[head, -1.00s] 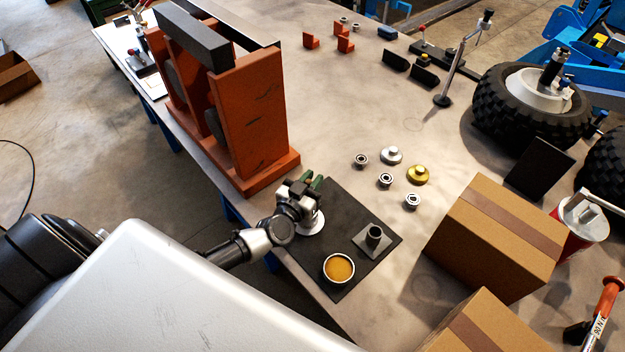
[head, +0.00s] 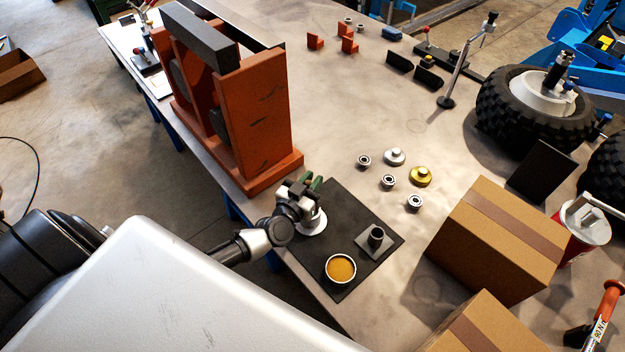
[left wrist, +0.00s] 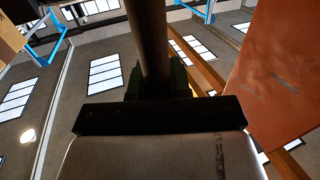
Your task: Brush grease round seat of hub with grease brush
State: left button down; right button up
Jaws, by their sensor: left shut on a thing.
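My left gripper (head: 314,183) is above the far left part of a black mat (head: 348,203). Its dark green fingers are shut on a brown round handle (left wrist: 152,45), which fills the middle of the left wrist view and looks like the grease brush's. The bristle end cannot be made out. Just below the gripper a white round part (head: 316,226), which looks like the hub, is partly hidden; I cannot tell whether the brush touches it. A round tub of amber grease (head: 341,268) and a dark square-based holder with an upright tube (head: 376,240) stand on the mat. My right gripper is not in view.
A tall orange frame (head: 262,120) stands close behind my left gripper. Several small rings (head: 388,182), a silver cap (head: 394,157) and a gold cap (head: 420,177) lie beyond the mat. A cardboard box (head: 495,240) stands to the right.

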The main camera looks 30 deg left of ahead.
pick_arm(q)
jog(key=shift+s, duration=0.2)
jog(key=shift+s+d+p, duration=0.15)
jog(key=shift+d+p, duration=0.05)
jog(key=shift+p, duration=0.25)
jog(key=shift+d+p, duration=0.2)
jog(key=shift+p, duration=0.1)
dwell(0.3)
jog(key=shift+w+d, duration=0.15)
jog(key=shift+w, duration=0.25)
dwell(0.7)
jog(key=shift+w+a, duration=0.2)
jog(key=shift+a, duration=0.2)
dwell(0.6)
jog(key=shift+s+a+p, duration=0.15)
jog(key=shift+s+p, duration=0.1)
jog(key=shift+p, duration=0.1)
